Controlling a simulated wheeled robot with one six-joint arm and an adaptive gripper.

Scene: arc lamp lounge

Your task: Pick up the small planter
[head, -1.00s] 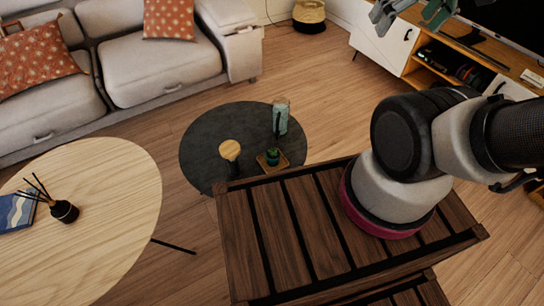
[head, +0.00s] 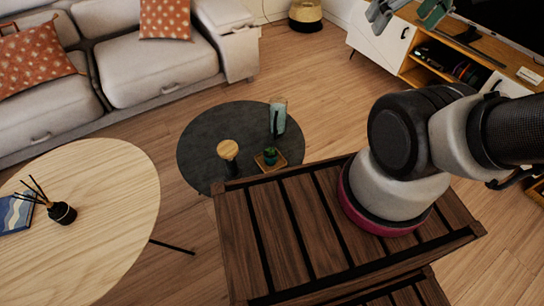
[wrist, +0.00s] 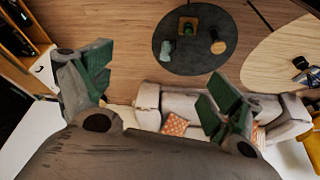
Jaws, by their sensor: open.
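The small planter (head: 270,155), a dark teal pot with a bit of green, sits on a small square wooden tray (head: 284,162) on the round dark table (head: 205,165). The wrist view also shows the planter (wrist: 188,29), tray and table at the top, well beyond my fingers. My gripper (wrist: 160,88) is open and empty, its green-padded fingers wide apart. In the head view my gripper (head: 408,12) is partly visible at the top right edge, far from the planter.
A tall glass vessel (head: 278,118) and a wood-topped dark object (head: 228,151) stand near the planter. A pale wooden table (head: 110,220) is at left. A sofa (head: 160,70) is behind, and a media cabinet (head: 385,40) is at right. Wooden floor lies open between them.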

